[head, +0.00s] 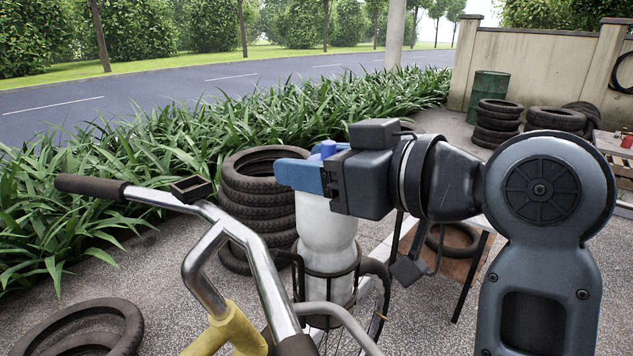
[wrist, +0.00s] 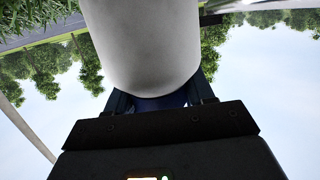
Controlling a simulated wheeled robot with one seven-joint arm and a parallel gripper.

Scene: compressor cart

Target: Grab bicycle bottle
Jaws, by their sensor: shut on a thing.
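The bicycle bottle (head: 328,222) is white with a blue cap and stands upright, its lower part inside a dark wire cage (head: 328,285) on the bicycle. My gripper (head: 302,176) comes in from the right with its blue fingers at the bottle's top. It is shut on the bottle near the cap. In the wrist view the white bottle body (wrist: 143,45) fills the upper middle, and its blue cap (wrist: 160,102) sits between the fingers. The far finger is mostly hidden in the head view.
The bicycle's handlebar (head: 232,235) with dark grips and a yellow frame part (head: 228,332) is at the front left, close to the bottle. A tyre stack (head: 262,195) stands behind. More tyres (head: 497,122), a green barrel (head: 490,86) and a wall are at the back right.

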